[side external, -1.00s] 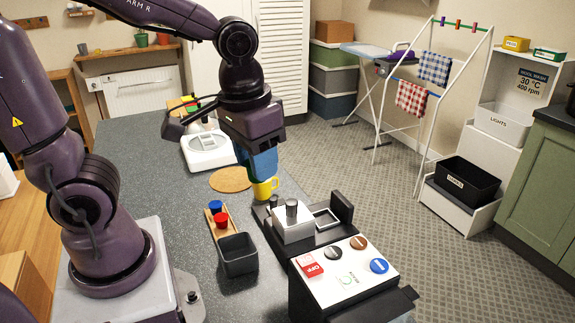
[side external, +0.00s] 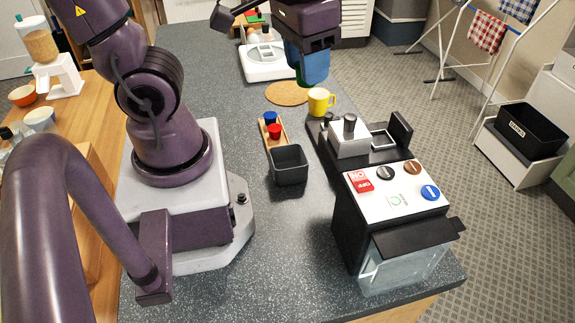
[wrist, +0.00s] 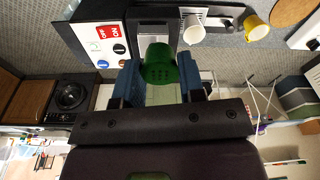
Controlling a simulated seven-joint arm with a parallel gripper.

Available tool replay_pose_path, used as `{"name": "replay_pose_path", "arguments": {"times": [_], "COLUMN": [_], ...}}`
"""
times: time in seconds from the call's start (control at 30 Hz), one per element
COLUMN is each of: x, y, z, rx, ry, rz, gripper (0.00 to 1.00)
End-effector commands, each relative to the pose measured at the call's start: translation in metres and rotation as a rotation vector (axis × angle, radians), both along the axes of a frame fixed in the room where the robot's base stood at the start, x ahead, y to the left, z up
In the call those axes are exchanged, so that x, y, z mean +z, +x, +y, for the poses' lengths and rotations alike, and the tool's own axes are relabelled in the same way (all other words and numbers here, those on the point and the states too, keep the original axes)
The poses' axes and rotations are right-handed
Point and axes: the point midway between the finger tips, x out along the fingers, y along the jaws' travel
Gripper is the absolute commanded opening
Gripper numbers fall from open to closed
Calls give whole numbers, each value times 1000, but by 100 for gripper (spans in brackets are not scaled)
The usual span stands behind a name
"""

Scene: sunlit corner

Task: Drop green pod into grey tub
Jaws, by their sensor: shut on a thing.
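My gripper (side external: 309,80) is above the counter, near the yellow mug and the cork mat in the side external view. Its blue fingers are shut on the green pod (wrist: 160,64), which sits between them in the wrist view. Only a thin green sliver of the pod (side external: 301,75) shows in the side external view. The grey tub (side external: 289,168) is a dark, square, open-topped box on the counter, nearer the camera than my gripper and apart from it. I cannot make out the tub in the wrist view.
A wooden rack (side external: 281,141) with a blue and a red pod stands beside the tub. The yellow mug (side external: 320,101) and cork mat (side external: 288,93) lie behind. The black machine (side external: 368,140) and button panel (side external: 397,190) stand right of the tub. A white scale (side external: 267,63) is farther back.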

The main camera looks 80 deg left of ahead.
Motion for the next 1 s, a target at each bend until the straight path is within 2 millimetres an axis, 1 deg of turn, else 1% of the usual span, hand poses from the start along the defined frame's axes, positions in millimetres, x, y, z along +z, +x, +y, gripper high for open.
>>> {"name": "replay_pose_path", "arguments": {"times": [0.27,0.37,0.43,0.57,0.7,1.0], "x": [-1,-6,-12,-31,-55,-105], "y": [0,2,5,11,15,15], "z": [1,4,9,21,36,64], "rx": [-5,-37,-83,-220,-400,-807], "ry": [0,1,0,-2,-3,-9], "rz": [1,4,5,7,8,4], "gripper": [15,15,15,15,15,15]}}
